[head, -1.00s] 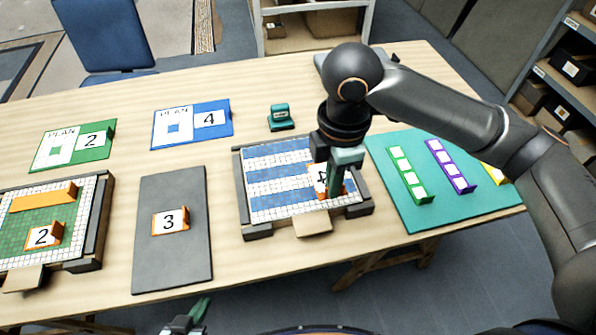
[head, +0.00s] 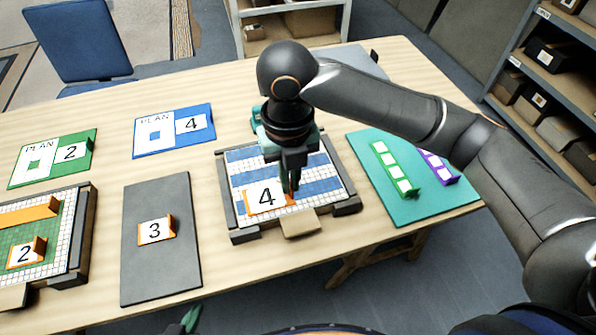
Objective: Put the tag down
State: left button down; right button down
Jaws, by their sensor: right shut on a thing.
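The orange-edged tag with a white face reading 4 (head: 262,199) is at the front of the blue-and-white striped mosaic panel (head: 242,158). My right gripper (head: 290,187) is shut on the tag's right end and points down. I cannot tell whether the tag touches the panel or is just above it. The gripper and wrist hide part of the panel's back and middle. My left gripper (head: 191,319) shows only as a green tip at the bottom edge; its jaws cannot be made out.
A grey board (head: 178,268) holds tag 3 (head: 155,230). The green panel at left bears tag 2 (head: 25,253) and an orange bar (head: 30,213). Plan cards 2 (head: 55,158) and 4 (head: 175,130) lie behind. A teal mat (head: 405,212) holds green and purple strips.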

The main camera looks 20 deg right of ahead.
jog(key=w+d+f, duration=0.1)
jog(key=w+f, duration=0.1)
jog(key=w+d+f, duration=0.2)
jog(key=w+f, duration=0.1)
jog(key=w+d+f, duration=0.2)
jog(key=w, duration=0.1)
jog(key=shift+f, duration=0.2)
jog(key=shift+w+d+f, duration=0.15)
jog(key=shift+w+f, duration=0.05)
jog(key=shift+f, duration=0.8)
jog(key=shift+w+d+f, duration=0.1)
jog(key=shift+w+f, duration=0.05)
jog(key=shift+f, duration=0.85)
jog(key=shift+f, duration=0.2)
jog(key=c, duration=1)
grip_release()
jog(key=shift+r, duration=0.1)
notch_tip(320, 180, up, 12)
jog(key=shift+r, duration=0.15)
